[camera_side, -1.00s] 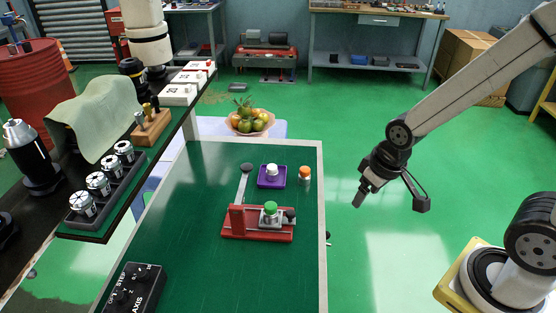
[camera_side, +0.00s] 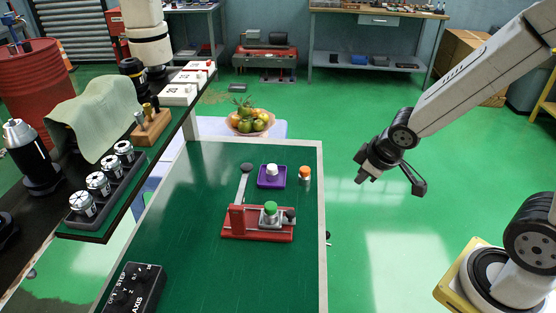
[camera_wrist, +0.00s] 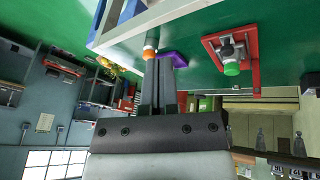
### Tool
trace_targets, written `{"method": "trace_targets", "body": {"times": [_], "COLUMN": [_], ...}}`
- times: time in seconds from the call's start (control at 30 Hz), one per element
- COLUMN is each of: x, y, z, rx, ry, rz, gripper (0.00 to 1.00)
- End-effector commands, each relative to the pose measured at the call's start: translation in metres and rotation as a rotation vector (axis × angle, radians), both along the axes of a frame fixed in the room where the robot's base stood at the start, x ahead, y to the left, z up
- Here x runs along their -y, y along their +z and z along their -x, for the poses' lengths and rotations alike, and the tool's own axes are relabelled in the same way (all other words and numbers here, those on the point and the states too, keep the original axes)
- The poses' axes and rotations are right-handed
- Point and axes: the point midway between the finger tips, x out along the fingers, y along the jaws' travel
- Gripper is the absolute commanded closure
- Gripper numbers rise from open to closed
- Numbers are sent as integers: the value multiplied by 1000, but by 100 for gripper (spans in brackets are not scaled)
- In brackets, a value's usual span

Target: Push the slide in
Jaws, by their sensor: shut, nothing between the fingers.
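The slide (camera_side: 270,217) is a small grey block with a green-topped knob, sitting on a red base (camera_side: 257,236) on the green table. A dark round knob stands at its right side, and a grey lever with a dark knob rises behind the base's left end. The fixture also shows in the wrist view, with the red base (camera_wrist: 254,74) and the green cap (camera_wrist: 231,69). My gripper (camera_side: 362,178) is in the air right of the table, well apart from the fixture. In the wrist view its fingers (camera_wrist: 164,62) are together and empty.
A purple tray (camera_side: 261,183) with a white-topped piece and an orange-topped piece (camera_side: 305,173) stand behind the fixture. A black control box (camera_side: 133,288) lies at the front left. A fruit bowl (camera_side: 249,124) is beyond the table. The table's middle left is clear.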

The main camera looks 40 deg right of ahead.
Motion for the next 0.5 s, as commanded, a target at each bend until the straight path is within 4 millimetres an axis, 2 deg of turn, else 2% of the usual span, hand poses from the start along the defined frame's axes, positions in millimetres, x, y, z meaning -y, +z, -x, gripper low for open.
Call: {"method": "trace_targets", "body": {"times": [0.2,0.5], "x": [4,-6], "y": [7,13], "z": [-22,-40], "rx": [103,209], "ry": [219,547], "rz": [87,157], "gripper": [100,100]}}
